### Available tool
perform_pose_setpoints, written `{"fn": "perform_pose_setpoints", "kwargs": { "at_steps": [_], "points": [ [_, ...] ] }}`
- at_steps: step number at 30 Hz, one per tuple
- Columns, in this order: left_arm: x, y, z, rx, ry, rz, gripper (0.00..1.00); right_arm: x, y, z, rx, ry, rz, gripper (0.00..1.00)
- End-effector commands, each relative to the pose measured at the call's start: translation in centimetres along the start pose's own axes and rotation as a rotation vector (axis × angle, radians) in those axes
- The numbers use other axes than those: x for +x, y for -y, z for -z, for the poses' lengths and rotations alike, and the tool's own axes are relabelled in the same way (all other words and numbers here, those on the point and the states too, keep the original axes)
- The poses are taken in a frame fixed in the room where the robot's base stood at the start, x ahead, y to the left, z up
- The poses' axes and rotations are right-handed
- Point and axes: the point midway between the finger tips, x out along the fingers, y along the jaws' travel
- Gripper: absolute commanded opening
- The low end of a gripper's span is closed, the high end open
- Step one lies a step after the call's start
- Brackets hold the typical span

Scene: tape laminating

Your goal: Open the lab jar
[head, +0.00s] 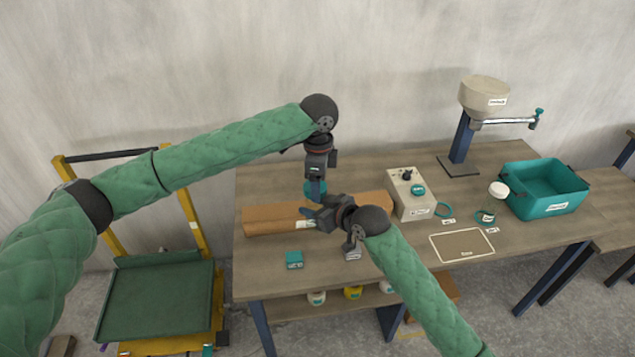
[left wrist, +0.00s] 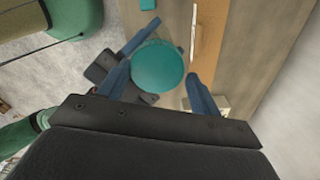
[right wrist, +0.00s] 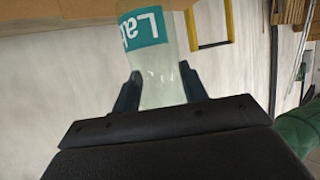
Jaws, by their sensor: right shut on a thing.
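The lab jar is a pale translucent jar with a teal "Lab" label; its body (right wrist: 163,80) fills the gap between my right fingers in the right wrist view. My right gripper (right wrist: 161,92) is shut on the jar body; in the head view it (head: 312,215) is above the table. The round teal lid (left wrist: 158,68) shows from above in the left wrist view. My left gripper (left wrist: 160,90) points down over the lid, open, one finger on each side, with a gap at the right finger. In the head view the left gripper (head: 318,188) partly hides the lid.
A brown cardboard-coloured box (head: 270,219) lies behind the grippers on the wooden table (head: 400,260). A small teal box (head: 294,259) sits in front. A beige device (head: 408,195), an outlined mat (head: 462,245) and a teal bin (head: 545,188) stand to the right.

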Motion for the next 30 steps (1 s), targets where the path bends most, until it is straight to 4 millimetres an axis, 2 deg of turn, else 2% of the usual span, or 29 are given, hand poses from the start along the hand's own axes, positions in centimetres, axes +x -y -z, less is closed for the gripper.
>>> {"fn": "perform_pose_setpoints", "kwargs": {
  "at_steps": [1,2,13,24,26,30],
  "points": [
    [-0.1,0.0,0.0,0.0,0.0,0.001,0.72,0.0,0.1,0.0,0.0,0.0,0.001,0.0],
    [-0.1,0.0,0.0,0.0,0.0,0.0,0.76,0.0,0.0,0.0,0.0,0.0,0.0,0.0],
    [-0.4,-0.1,-0.1,0.001,0.002,-0.002,0.76,0.0,-0.3,0.0,0.001,0.0,-0.004,0.0],
    [-4.2,0.0,-0.1,0.001,0.003,-0.002,0.76,-0.1,-0.3,0.0,0.001,0.0,-0.005,0.0],
    [-4.4,-0.1,-0.1,0.001,0.003,-0.002,0.72,0.0,-0.3,0.0,0.001,0.0,-0.005,0.0],
    [-5.5,0.3,-0.2,0.001,0.007,0.012,0.72,-0.1,-0.3,0.0,0.001,0.0,-0.005,0.0]
  ]
}}
